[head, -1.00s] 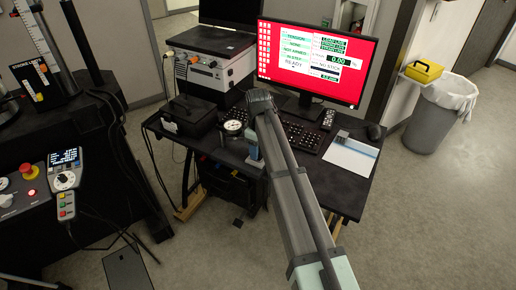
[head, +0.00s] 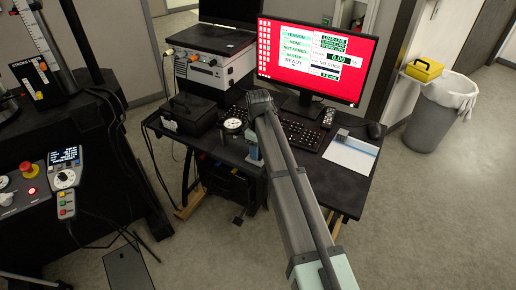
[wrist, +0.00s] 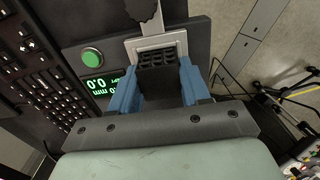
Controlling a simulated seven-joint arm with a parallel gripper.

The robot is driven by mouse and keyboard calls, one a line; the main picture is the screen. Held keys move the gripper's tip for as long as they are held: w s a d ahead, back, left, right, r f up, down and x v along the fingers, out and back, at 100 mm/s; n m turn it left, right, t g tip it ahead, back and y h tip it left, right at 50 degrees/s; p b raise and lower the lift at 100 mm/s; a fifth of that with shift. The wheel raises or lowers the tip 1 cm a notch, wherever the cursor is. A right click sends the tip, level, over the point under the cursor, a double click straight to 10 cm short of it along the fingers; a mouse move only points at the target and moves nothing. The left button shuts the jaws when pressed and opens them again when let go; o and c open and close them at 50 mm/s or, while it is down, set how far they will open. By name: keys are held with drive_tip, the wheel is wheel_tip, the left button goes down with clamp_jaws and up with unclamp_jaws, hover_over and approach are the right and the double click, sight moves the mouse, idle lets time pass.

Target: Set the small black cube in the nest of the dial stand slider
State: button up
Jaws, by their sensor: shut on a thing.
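The small black cube (wrist: 158,74) has a lattice of holes and sits between the two blue fingers of my gripper (wrist: 160,82) in the wrist view. The fingers are shut on it from its left and right sides. The dial stand (wrist: 197,35) is just beyond, with a pale metal slider frame (wrist: 157,43) right at the cube's far edge. I cannot tell whether the cube rests in the nest or hovers over it. In the head view, the round dial (head: 233,125) shows left of my arm, and one blue finger (head: 253,150) shows below it; the cube is hidden there.
A green button (wrist: 92,57) and a lit millimetre readout (wrist: 100,85) are left of the fingers. A keyboard (head: 300,133), monitor (head: 315,60) and white sheet (head: 350,157) share the black desk (head: 310,185). A black box (head: 188,115) stands left of the dial.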

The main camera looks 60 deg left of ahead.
drive_tip(key=o, duration=1.5)
drive_tip(key=shift+r, duration=2.5)
